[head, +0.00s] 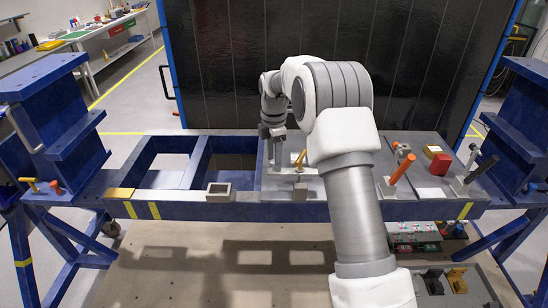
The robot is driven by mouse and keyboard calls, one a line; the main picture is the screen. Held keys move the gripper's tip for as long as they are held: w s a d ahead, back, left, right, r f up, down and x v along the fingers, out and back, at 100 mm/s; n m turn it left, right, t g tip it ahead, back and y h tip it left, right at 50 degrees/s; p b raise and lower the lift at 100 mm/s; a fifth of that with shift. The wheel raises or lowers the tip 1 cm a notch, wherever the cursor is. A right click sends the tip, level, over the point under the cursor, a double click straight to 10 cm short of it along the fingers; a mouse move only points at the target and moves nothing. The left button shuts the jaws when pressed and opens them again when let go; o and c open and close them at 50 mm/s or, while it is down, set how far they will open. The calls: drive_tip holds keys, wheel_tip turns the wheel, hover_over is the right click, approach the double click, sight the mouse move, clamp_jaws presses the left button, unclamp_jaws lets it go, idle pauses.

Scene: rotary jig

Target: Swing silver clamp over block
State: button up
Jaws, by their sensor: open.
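My gripper (273,152) hangs from the arm, pointing down over the left part of the grey plate on the blue frame. It is open, and its fingers are small and partly merged with the background. A silver-grey clamp with a black handle (481,170) stands at the far right. Which clamp the task means is not clear to me. My forearm hides the middle of the plate.
An orange-handled clamp (400,168) and a red block (438,162) stand on the right plate (425,143). A hollow grey block (218,192) sits on the front rail. Blue uprights (62,120) flank the frame, and a dark panel (220,60) rises behind. Open bays lie left of my gripper.

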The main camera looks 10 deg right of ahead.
clamp_jaws()
idle(0.3)
idle(1.2)
